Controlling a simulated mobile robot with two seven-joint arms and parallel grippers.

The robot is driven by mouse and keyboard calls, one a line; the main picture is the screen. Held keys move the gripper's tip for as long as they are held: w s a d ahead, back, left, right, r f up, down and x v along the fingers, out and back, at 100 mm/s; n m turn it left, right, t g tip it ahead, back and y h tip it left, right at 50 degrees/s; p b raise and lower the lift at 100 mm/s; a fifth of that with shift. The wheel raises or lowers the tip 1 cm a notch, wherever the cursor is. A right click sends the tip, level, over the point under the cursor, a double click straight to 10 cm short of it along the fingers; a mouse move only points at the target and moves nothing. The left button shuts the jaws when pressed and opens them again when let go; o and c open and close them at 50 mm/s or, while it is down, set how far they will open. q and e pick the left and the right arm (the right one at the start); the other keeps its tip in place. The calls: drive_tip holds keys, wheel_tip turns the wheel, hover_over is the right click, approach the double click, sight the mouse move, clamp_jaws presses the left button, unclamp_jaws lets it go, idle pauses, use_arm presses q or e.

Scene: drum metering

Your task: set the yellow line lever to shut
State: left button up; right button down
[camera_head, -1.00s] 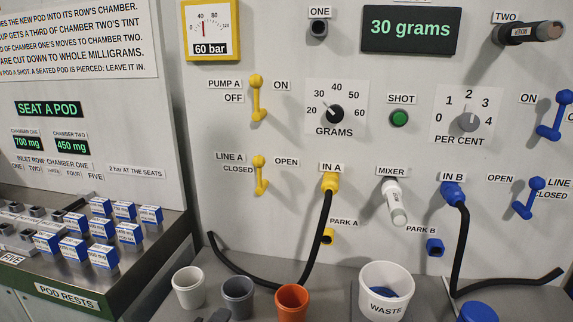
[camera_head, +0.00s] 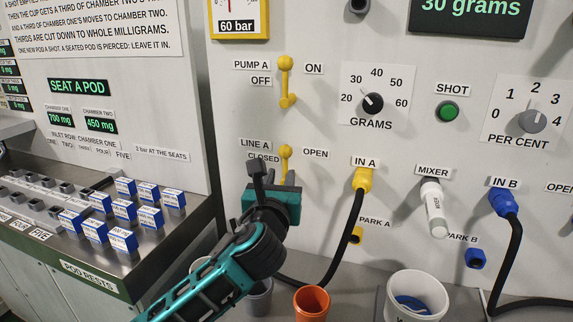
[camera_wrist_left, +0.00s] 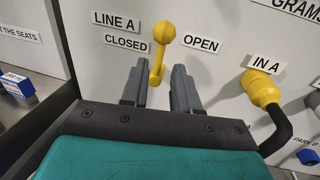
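The yellow line lever (camera_head: 285,153) is on the panel between the CLOSED and OPEN labels, under LINE A. In the left wrist view the lever (camera_wrist_left: 162,42) has its round knob at the top, and its arm points down with a slight lean to the left. My left gripper (camera_head: 274,178) is in front of the lever and hides its lower part in the head view. In the left wrist view the gripper (camera_wrist_left: 160,88) is open, with one finger on each side of the lever's lower end. I see no clear contact. My right gripper is not in view.
The yellow pump lever (camera_head: 286,78) is directly above. The yellow IN A plug (camera_head: 362,179) and its black hose are to the right. An orange cup (camera_head: 311,303) and the waste bin (camera_head: 416,295) stand below. Blue-white pods (camera_head: 123,239) rest at left.

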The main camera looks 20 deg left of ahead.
sight(285, 166)
use_arm(q)
drive_tip(key=w, duration=0.4)
drive_tip(key=w+a, duration=0.1)
drive_tip(key=w, duration=0.2)
drive_tip(key=shift+w, duration=0.1)
clamp_jaws()
idle(0.4)
